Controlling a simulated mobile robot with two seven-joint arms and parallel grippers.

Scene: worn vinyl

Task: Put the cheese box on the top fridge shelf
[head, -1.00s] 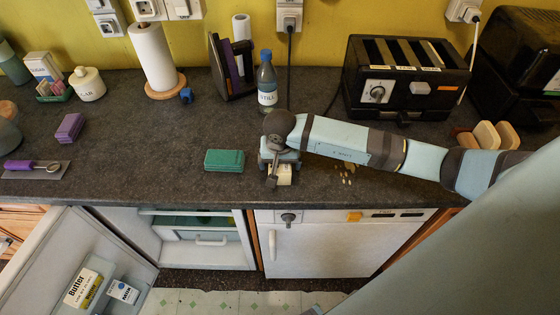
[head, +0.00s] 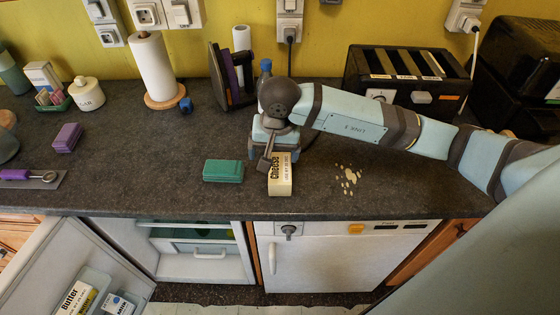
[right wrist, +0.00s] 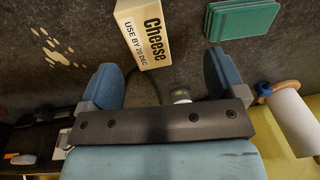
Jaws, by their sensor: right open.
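The cheese box (head: 281,180) is pale yellow with black lettering and lies on the dark worktop near its front edge. It also shows in the right wrist view (right wrist: 146,32), just beyond my fingertips. My right gripper (head: 272,153) is open and empty, at the box's back end; its two blue fingers (right wrist: 160,74) stand apart with bare worktop between them. The fridge (head: 203,262) under the worktop is open, and its upper shelf area (head: 190,223) shows partly below the worktop edge. My left gripper is out of view.
The open fridge door (head: 45,262) holds a butter pack (head: 74,298). A black toaster (head: 410,80), bottle-blue cap (head: 266,66) and paper roll (head: 153,65) stand behind.

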